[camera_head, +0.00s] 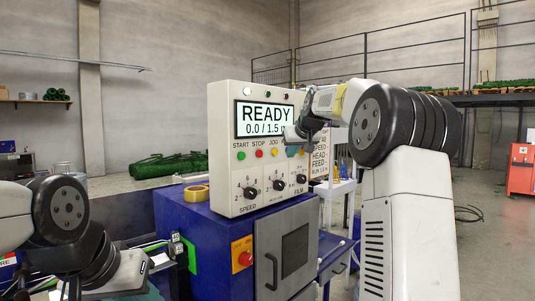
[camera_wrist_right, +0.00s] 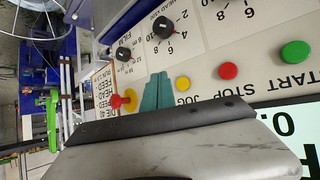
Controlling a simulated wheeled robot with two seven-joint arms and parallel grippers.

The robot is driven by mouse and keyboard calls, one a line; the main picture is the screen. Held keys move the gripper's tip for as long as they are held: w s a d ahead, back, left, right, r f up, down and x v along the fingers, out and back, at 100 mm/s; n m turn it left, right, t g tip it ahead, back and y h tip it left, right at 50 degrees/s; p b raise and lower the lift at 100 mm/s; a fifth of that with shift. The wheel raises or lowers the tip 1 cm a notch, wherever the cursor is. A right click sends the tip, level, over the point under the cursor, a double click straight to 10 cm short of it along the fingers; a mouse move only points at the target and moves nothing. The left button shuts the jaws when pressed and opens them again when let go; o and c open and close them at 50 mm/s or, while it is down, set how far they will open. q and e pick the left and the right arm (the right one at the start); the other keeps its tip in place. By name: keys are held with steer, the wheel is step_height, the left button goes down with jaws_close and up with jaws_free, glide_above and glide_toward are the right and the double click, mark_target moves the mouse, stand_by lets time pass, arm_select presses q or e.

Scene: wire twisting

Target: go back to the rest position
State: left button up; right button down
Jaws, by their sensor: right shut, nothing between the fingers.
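A cream control box (camera_head: 223,150) shows READY on its screen (camera_head: 264,119), with coloured buttons and black knobs below. My right gripper (camera_head: 294,151) is in front of the right part of its button row. In the right wrist view the teal fingers (camera_wrist_right: 156,90) are together with nothing between them, beside the yellow JOG button (camera_wrist_right: 183,84) and near a red mushroom-like knob (camera_wrist_right: 117,101). Whether they touch the panel I cannot tell. My left arm comes in at the lower left of the head view; its fingers cannot be made out there.
The box stands on a blue cabinet (camera_head: 210,235) with a yellow tape roll (camera_head: 196,193) and a red stop button (camera_head: 245,259). A white stand with a text sign (camera_head: 320,155) is behind my right arm. Open floor (camera_head: 485,235) lies on the right, before a red cabinet (camera_head: 521,170).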

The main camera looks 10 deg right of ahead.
steer(key=shift+s+d, duration=0.45)
steer(key=shift+s, duration=0.2)
steer(key=s+a+f+g, duration=0.1)
steer(key=s+a+f, duration=0.2)
steer(key=s, duration=0.8)
steer(key=s+a+f+g, duration=0.1)
steer(key=s+a+f, duration=0.2)
steer(key=s, duration=0.8)
steer(key=s+a+f+g, duration=0.1)
steer(key=s+f, duration=0.6)
steer(key=s, duration=0.3)
steer(key=s+a+f+m+g, duration=0.1)
steer(key=s+f, duration=0.6)
steer(key=s, duration=0.3)
steer(key=shift+a+g+y, duration=0.3)
steer(key=shift+a+y, duration=0.1)
steer(key=shift+r, duration=0.1)
